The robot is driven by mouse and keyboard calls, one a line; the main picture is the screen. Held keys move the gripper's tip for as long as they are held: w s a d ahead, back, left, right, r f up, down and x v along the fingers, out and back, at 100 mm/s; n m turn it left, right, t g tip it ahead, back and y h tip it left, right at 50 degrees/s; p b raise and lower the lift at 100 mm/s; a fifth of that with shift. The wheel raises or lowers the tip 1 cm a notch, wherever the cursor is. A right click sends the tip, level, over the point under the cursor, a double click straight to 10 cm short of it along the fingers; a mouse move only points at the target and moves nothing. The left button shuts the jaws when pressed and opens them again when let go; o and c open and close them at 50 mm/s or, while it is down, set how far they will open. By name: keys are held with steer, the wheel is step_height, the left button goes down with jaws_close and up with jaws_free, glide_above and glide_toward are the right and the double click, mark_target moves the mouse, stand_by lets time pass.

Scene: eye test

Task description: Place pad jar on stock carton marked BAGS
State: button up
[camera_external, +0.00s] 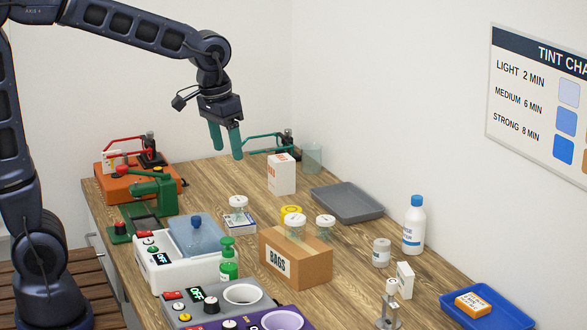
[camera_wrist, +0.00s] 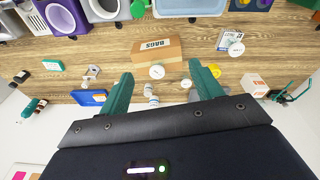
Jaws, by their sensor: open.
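The brown stock carton marked BAGS (camera_external: 312,268) stands on the table; it also shows in the wrist view (camera_wrist: 142,49). Several jars are in view and I cannot read which is the pad jar. Clear jars with white lids are a left one (camera_external: 238,203) over a small flat box, a middle one (camera_external: 296,220) at the carton's back edge and a right one (camera_external: 325,222) behind the carton. I cannot tell if the middle one touches the carton. A white jar (camera_external: 381,253) stands further right. My gripper (camera_external: 227,154) is open, empty and high above the table.
A yellow round item (camera_external: 291,211) is beside the jars. A green pump bottle (camera_external: 228,262) stands left of the carton, a white bottle (camera_external: 414,226) at right. A grey tray (camera_external: 352,212) is behind. A white carton (camera_external: 281,174) stands below and right of my gripper.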

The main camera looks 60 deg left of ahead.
steer(key=s+a+m+t, duration=0.1)
steer(key=s+m+t, duration=0.1)
steer(key=s, duration=1.9)
steer(key=shift+r+t, duration=0.2)
steer(key=shift+t, duration=0.1)
